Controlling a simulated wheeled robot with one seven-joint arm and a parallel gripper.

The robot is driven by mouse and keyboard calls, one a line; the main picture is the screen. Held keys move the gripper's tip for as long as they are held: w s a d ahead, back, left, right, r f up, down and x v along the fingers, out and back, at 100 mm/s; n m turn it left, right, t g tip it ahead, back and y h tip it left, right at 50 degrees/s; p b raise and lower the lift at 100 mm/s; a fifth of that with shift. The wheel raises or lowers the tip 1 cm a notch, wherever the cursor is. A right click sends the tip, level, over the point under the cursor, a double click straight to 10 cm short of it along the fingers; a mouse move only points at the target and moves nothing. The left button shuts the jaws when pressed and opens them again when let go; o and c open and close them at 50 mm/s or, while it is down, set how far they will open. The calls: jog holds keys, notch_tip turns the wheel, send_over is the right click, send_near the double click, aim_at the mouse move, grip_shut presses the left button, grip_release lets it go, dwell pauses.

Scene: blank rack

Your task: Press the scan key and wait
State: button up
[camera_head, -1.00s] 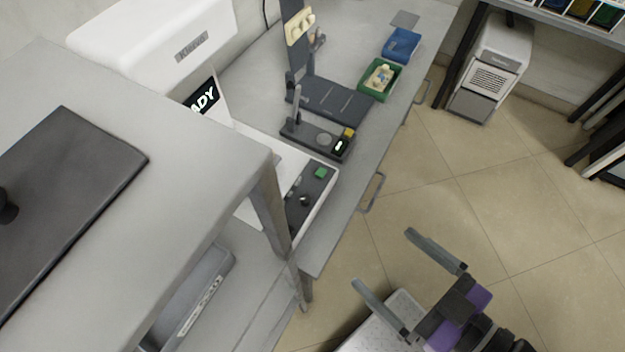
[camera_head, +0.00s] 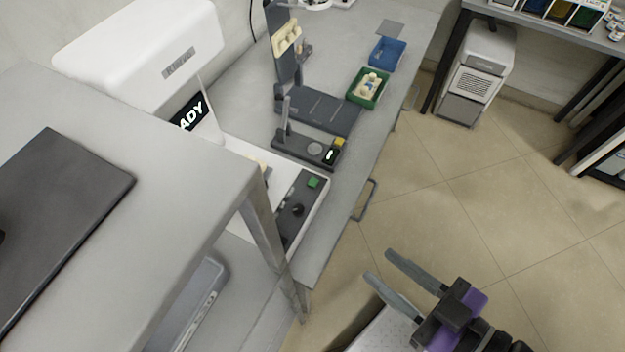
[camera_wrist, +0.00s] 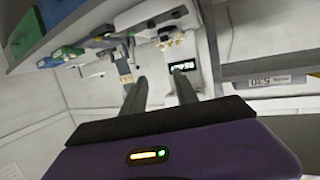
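The white machine (camera_head: 145,45) has a display (camera_head: 192,113) on which "ADY" can be read, its start hidden. The display also shows in the wrist view (camera_wrist: 184,66). No label on the key can be read. My gripper (camera_head: 378,264) is empty over the floor, right of the bench and well apart from the key. Its two fingers also show in the wrist view (camera_wrist: 159,80), with a gap between them.
A grey shelf (camera_head: 150,200) stands in the left foreground. Behind the panel are a small dark device (camera_head: 293,148), a dark stand, a green bin (camera_head: 354,98) and a blue bin (camera_head: 374,55). Bench handles stick out over the open floor (camera_head: 480,200).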

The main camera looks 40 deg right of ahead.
grip_shut()
dwell(1.2)
